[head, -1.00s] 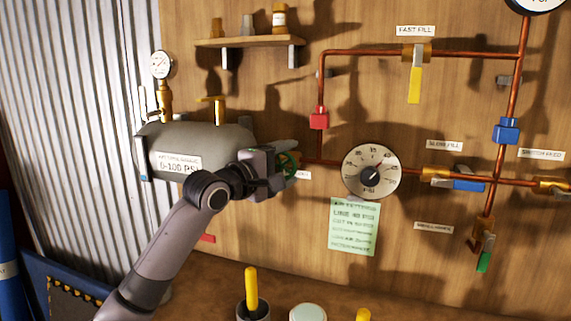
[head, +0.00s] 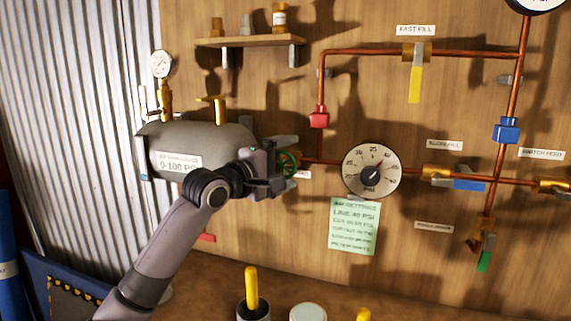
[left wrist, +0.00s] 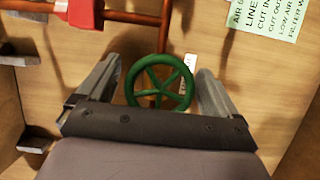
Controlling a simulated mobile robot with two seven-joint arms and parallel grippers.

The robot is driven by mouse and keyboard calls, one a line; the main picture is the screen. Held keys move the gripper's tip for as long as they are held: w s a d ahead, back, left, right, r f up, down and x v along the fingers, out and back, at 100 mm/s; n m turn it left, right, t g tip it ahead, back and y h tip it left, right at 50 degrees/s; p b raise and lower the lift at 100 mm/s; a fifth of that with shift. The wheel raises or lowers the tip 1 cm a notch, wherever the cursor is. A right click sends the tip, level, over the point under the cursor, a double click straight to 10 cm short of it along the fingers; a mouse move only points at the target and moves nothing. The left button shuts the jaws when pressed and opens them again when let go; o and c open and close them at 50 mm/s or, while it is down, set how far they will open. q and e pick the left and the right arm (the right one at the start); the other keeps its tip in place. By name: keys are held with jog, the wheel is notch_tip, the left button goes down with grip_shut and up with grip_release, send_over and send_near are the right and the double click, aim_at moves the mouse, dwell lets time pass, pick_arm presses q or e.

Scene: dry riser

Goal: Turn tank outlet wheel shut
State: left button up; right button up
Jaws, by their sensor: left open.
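The tank outlet wheel is a green spoked handwheel (left wrist: 158,84) on a copper pipe; in the left wrist view it sits between the two fingers of my left gripper (left wrist: 158,92). The fingers stand apart on either side of the wheel, with a visible gap at each side. In the head view the wheel (head: 289,163) shows at the right end of the grey tank (head: 215,138), partly hidden by my left gripper (head: 284,164). My right gripper is in neither view.
A round dial (head: 371,169) and a green note (head: 354,226) are right of the wheel. A red block (head: 319,117) sits on the pipe above it. A shelf (head: 250,40) is higher up. Yellow-handled items (head: 251,289) stand on the bench below.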

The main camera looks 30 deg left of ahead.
aim_at(278, 166)
pick_arm(q)
jog(key=s, duration=0.2)
jog(key=s+b, duration=0.1)
jog(key=s, duration=0.1)
jog(key=s+a, duration=0.1)
jog(key=s, duration=0.1)
jog(key=shift+b, duration=0.3)
jog(key=shift+s, duration=0.55)
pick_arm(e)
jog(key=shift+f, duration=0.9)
